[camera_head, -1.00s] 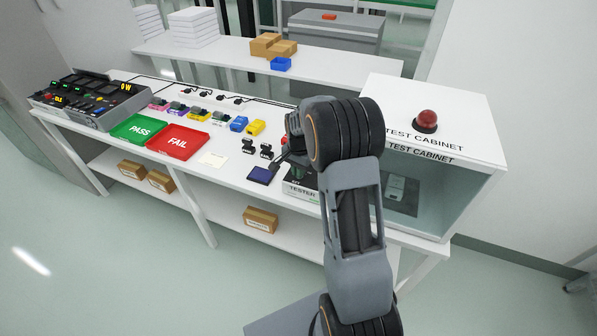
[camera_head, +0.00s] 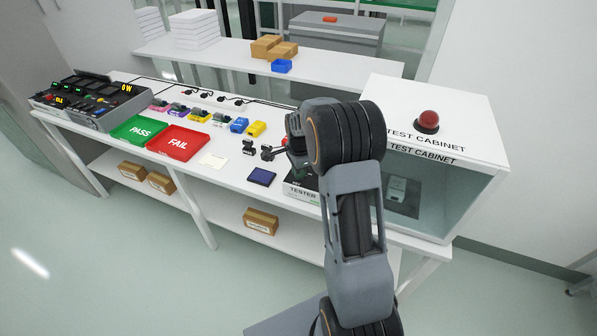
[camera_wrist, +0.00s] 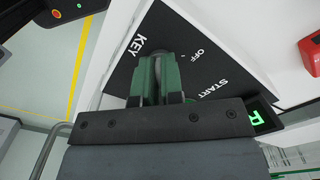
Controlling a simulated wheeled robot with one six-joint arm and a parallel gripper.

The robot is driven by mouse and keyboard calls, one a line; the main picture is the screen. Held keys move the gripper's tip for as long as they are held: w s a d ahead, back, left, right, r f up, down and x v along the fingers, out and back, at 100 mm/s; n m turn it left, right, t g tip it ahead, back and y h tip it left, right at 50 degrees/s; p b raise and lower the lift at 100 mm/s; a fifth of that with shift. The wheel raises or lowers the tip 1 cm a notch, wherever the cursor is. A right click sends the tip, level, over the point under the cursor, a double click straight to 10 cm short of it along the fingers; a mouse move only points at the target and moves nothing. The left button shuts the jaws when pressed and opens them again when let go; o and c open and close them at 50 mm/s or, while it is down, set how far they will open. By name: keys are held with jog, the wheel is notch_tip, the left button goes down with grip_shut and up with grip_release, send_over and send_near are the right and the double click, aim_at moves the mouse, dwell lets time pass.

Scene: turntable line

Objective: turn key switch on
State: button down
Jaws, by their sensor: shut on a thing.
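The key switch panel (camera_wrist: 204,66) is a dark plate in the wrist view, marked KEY, OFF and START. My gripper (camera_wrist: 159,65) reaches onto this plate between the KEY and OFF labels. Its two green fingers are shut on the switch key, which they almost wholly hide. I cannot read the key's exact angle. In the head view, the tester box (camera_head: 298,191) stands on the bench at the left of my arm. My gripper (camera_head: 298,165) is over that box there, mostly hidden behind my wrist.
A lit green display (camera_wrist: 257,118) is beside the plate. The test cabinet (camera_head: 440,152), with a red dome on top, stands right of my arm. A dark blue pad (camera_head: 262,176) and the red FAIL tray (camera_head: 178,143) lie to the left.

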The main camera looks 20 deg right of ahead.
dwell(0.4)
jog(key=c, duration=1.3)
grip_release()
jog(key=shift+o, duration=0.2)
notch_tip(320, 180, up, 14)
jog(key=shift+f, duration=0.1)
